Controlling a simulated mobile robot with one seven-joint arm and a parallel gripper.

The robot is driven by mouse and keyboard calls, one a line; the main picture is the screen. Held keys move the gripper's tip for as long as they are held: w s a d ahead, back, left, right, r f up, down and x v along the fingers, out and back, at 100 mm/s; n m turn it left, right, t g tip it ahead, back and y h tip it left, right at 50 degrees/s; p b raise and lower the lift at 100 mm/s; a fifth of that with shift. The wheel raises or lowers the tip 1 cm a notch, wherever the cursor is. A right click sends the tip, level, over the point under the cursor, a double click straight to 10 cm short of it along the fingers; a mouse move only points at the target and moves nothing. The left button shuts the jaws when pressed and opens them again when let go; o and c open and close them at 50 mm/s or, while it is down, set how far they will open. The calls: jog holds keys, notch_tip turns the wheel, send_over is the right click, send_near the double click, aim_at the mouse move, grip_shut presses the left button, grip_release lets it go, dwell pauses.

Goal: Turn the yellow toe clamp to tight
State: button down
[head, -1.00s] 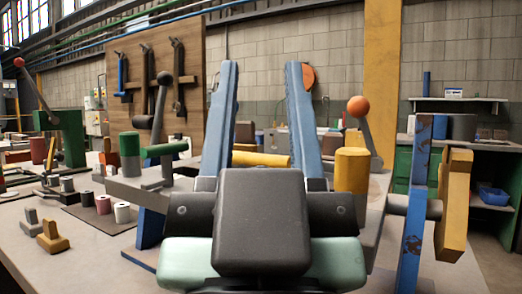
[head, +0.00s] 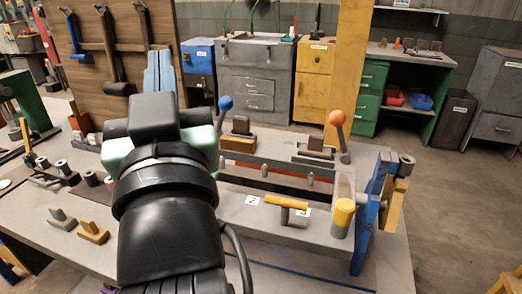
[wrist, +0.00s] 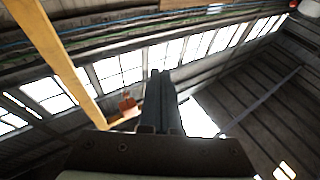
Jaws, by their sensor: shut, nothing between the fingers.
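The yellow toe clamp (head: 287,203) shows in the head view as a yellow bar on a grey stem, at the front of the grey fixture. A yellow cylinder (head: 344,212) stands upright to its right, at the fixture's front corner. White number labels lie flat beside the bar. My gripper (head: 160,60) is to the left of the clamp and well apart from it, with its blue fingers together and empty. The wrist view shows the shut fingers (wrist: 160,78) against the roof and windows, with no clamp in sight. My arm hides the fixture's left part.
Levers with a blue ball (head: 225,102) and an orange ball (head: 337,117) rise from the fixture's back. A blue upright plate (head: 368,225) stands at its right end. Loose clamp pieces (head: 94,232) lie on the table at left. The floor at right is open.

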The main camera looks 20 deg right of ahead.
notch_tip(320, 180, up, 4)
jog(key=w+g+p, duration=0.2)
jog(key=p, duration=0.6)
jog(key=n+g+h+p, duration=0.8)
jog(key=n+p, duration=0.4)
jog(key=n, duration=1.7)
send_near(299, 208)
jog(key=shift+t+h, duration=0.4)
jog(key=shift+t, duration=0.1)
jog(key=p+x, duration=0.1)
jog(key=x, duration=0.2)
jog(key=f+p+x, duration=0.1)
jog(key=p+x, duration=0.1)
jog(key=x, duration=0.2)
jog(key=shift+s+a, duration=0.15)
